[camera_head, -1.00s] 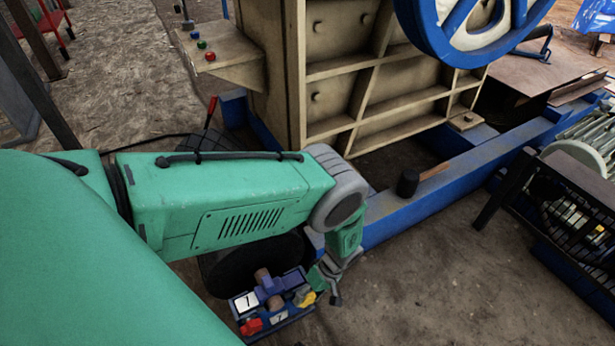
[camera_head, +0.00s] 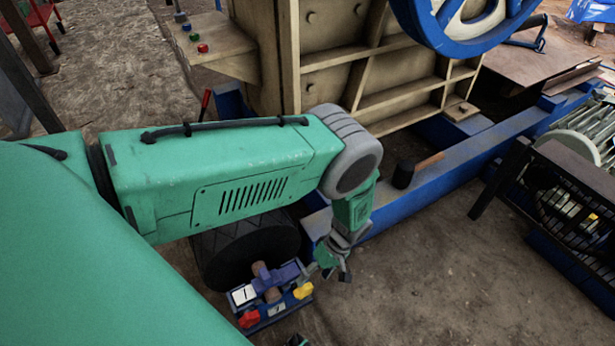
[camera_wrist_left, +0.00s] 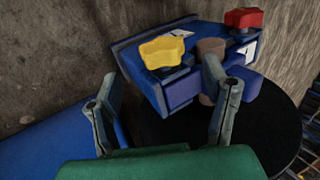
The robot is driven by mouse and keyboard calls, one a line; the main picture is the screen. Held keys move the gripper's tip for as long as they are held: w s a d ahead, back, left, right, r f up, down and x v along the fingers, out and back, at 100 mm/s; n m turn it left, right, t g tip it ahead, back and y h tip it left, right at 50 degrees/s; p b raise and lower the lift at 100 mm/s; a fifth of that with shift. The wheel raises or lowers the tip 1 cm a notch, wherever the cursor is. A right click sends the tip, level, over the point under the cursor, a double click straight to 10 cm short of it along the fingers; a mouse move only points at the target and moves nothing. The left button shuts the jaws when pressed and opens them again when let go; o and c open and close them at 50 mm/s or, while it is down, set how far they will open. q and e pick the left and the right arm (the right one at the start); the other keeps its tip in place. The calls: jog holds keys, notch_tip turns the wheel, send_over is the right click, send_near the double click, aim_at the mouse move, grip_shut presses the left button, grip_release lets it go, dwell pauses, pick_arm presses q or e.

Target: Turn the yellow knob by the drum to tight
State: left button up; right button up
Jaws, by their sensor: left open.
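The yellow knob (camera_head: 303,291) sits on the right end of a small blue block (camera_head: 282,317) beside the dark drum (camera_head: 245,248). In the left wrist view the yellow knob (camera_wrist_left: 162,52) stands on the blue block (camera_wrist_left: 135,68), between the fingers in the picture and beyond their tips. My left gripper (camera_head: 338,272) is open and empty, a little above and right of the knob, with no contact visible. It also shows in the left wrist view (camera_wrist_left: 162,72). A dark green sliver at the head view's bottom edge may be my right gripper; its jaws cannot be made out.
A red knob (camera_head: 249,318) and white labels are on the same block. A brown rod with a purple part (camera_head: 275,277) rises behind the yellow knob. The blue frame rail (camera_head: 440,195) runs behind my left gripper. Bare ground (camera_head: 430,285) lies to the right.

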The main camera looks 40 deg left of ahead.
pick_arm(q)
jog(key=v, duration=0.6)
jog(key=shift+d, duration=0.1)
jog(key=s+d+f+t+h+p, duration=0.3)
jog(key=s+d+f+h, duration=0.1)
jog(key=d+f, duration=0.15)
jog(key=t+y+p, duration=0.5)
send_near(304, 291)
jog(key=b+x, duration=0.6)
jog(key=x, duration=0.6)
jog(key=shift+w+a+f, duration=0.15)
jog(key=shift+a+f, duration=0.05)
jog(key=shift+f, duration=0.05)
